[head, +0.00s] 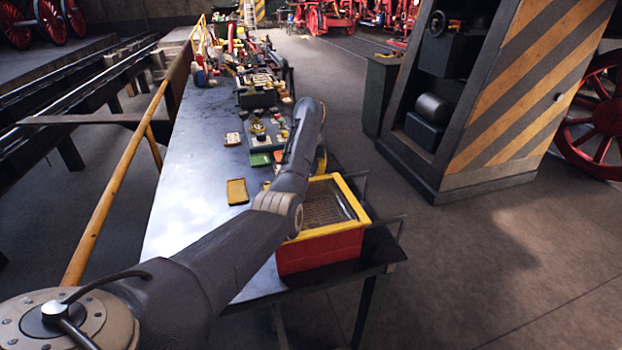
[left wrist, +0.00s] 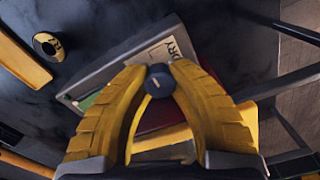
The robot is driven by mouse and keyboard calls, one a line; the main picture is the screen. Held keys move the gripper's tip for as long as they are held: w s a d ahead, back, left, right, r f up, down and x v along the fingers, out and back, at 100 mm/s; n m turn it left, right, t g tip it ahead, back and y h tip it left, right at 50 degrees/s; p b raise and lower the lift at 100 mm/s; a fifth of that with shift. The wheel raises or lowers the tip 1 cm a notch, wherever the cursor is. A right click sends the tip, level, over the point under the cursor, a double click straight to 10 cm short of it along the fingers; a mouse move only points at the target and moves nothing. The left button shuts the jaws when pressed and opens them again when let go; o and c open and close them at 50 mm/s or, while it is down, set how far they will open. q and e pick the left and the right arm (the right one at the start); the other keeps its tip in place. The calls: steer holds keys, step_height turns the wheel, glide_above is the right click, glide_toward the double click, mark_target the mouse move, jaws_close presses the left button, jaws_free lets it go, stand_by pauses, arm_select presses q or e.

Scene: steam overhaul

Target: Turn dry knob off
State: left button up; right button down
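In the left wrist view a small dark round knob (left wrist: 160,82) with a pale pointer mark sits beside a light label reading DRY (left wrist: 165,52) on a grey panel. The two yellow fingers of my left gripper (left wrist: 160,72) are on either side of the knob. They close in on it and appear to touch it. The pointer's exact angle is hard to read. In the head view my left arm reaches over the bench and hides the knob and most of the gripper. My right gripper is in neither view.
A red bin with a yellow rim (head: 322,253) stands at the bench's near end. The dark bench (head: 190,190) carries a yellow tray (head: 237,191) and several small parts farther back. A striped cabinet (head: 530,80) stands to the right, with open floor between.

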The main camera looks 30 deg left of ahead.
arm_select(q)
jaws_close()
steer(key=shift+n, duration=0.3)
steer(key=n, duration=0.2)
steer(key=shift+d+n, duration=0.1)
steer(key=shift+n, duration=2.1)
steer(key=o, duration=0.6)
jaws_free()
